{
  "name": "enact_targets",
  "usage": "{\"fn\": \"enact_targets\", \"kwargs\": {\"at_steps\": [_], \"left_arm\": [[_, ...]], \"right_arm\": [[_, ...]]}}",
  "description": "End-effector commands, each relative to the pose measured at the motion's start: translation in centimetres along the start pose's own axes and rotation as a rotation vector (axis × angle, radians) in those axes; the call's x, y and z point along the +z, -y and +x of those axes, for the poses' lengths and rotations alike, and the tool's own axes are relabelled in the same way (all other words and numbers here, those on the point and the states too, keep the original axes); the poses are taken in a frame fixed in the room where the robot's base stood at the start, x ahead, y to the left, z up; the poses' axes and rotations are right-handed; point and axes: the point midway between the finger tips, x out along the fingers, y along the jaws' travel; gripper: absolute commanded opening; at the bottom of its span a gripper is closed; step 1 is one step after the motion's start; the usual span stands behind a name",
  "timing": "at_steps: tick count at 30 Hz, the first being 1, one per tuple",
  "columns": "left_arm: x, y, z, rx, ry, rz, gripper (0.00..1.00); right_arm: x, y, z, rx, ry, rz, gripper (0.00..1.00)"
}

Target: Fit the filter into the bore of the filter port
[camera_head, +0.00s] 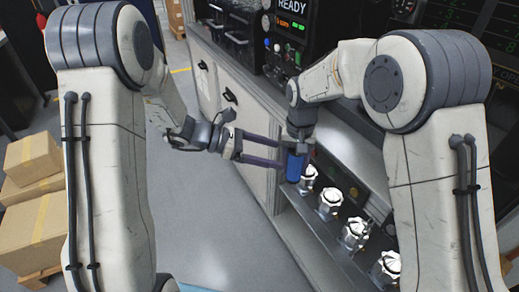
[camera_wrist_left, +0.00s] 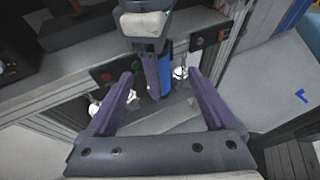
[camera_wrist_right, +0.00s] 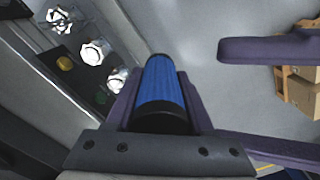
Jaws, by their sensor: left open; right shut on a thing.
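The filter (camera_head: 293,167) is a blue cylinder with a dark end cap. My right gripper (camera_head: 299,152) is shut on it; in the right wrist view the filter (camera_wrist_right: 160,85) lies between its two fingers. My left gripper (camera_head: 280,153) is open, its purple fingers pointing towards the filter. In the left wrist view the filter (camera_wrist_left: 166,68) shows beyond and between these open fingers; I cannot tell whether they touch it. Several white and metal housings stand on the shelf, the nearest to the filter being one housing (camera_head: 309,177). I cannot tell which has the filter port; no bore is clear.
More housings (camera_head: 330,201) run along the shelf (camera_head: 325,234) towards the front. Panels with coloured buttons (camera_wrist_left: 106,72) are behind them. A cabinet with screens (camera_head: 290,22) stands at the back. Cardboard boxes (camera_head: 31,160) are at the far left. The floor between is clear.

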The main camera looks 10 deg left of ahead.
Motion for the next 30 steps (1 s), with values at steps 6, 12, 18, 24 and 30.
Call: {"fn": "enact_targets", "kwargs": {"at_steps": [6,12,18,24,30], "left_arm": [[0.0,0.1,4.5,-0.006,-0.001,0.001,0.89],[0.0,0.1,7.2,-0.004,-0.002,0.003,0.89],[0.0,0.1,8.2,-0.002,-0.001,0.003,0.89],[0.0,0.1,8.3,-0.001,-0.001,0.003,0.89],[0.0,0.1,8.2,-0.001,-0.001,0.002,0.35]], "right_arm": [[0.0,0.0,0.0,0.0,0.0,0.0,0.0],[0.0,0.0,0.0,0.0,0.0,0.0,0.0],[0.0,0.0,0.0,0.0,0.0,0.0,0.0],[0.0,0.0,0.0,0.0,0.0,0.0,0.0],[0.0,0.0,0.0,0.0,-0.001,0.0,0.0]]}}
